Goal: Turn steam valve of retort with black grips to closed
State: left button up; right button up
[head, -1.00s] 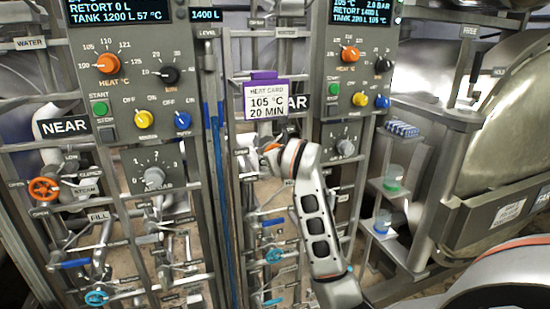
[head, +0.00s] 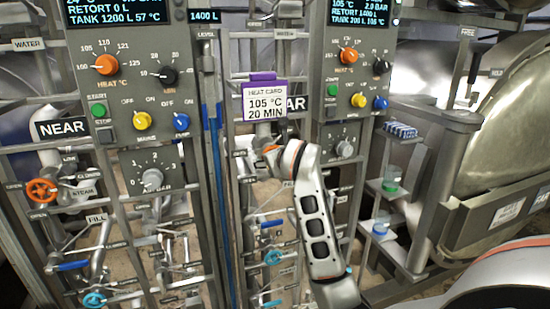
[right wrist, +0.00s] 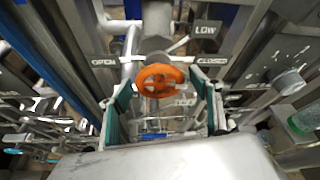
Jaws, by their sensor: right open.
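In the right wrist view an orange handwheel valve (right wrist: 160,80) faces me, with an OPEN plate (right wrist: 104,61) at its left and a CLOSED plate (right wrist: 213,61) at its right. My right gripper (right wrist: 163,98) is open, with one finger on each side of the wheel; I cannot tell whether they touch it. Another orange steam wheel (head: 42,190) is on the NEAR retort's pipes at left. I cannot make out black grips. My left gripper is out of view.
Two grey control panels (head: 118,125) (head: 330,125) carry coloured knobs. A purple-topped heat card (head: 264,99) reads 105 °C, 20 MIN and covers part of a sign. Blue and teal valve handles sit below. Cups (head: 391,179) stand on shelves at right, near a large steel vessel (head: 510,130).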

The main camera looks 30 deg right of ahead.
jog(key=v, duration=1.2)
jog(key=shift+f, duration=0.1)
jog(key=s+d+f+g+h, duration=0.1)
jog(key=s+d+h, duration=0.2)
jog(key=d+h, duration=0.3)
jog(key=s+d+g+h, duration=0.1)
jog(key=s+d+h, duration=0.3)
jog(key=d+h, duration=0.15)
jog(key=a+f+n+t+y, duration=0.65)
jog(key=a+n, duration=0.35)
jog(key=n, duration=0.4)
jog(key=a+f+n+t+y, duration=0.5)
jog(key=a+n+t+y, duration=0.15)
jog(key=a+n, duration=0.6)
jog(key=s+a+f+n+g+y, duration=0.25)
jog(key=a+f+n+g, duration=0.2)
jog(key=f, duration=0.55)
jog(key=s+a+f+n+g+y, duration=0.2)
jog(key=a+f+n+g+y, duration=0.3)
jog(key=f, duration=0.6)
jog(key=s+d+f+n+g+h, duration=0.1)
jog(key=s+f+n, duration=0.4)
jog(key=s+f, duration=0.7)
notch_tip(320, 180, down, 4)
jog(key=shift+d+g+h, duration=0.35)
jog(key=shift+g+h, duration=0.25)
jog(key=shift+g, duration=0.65)
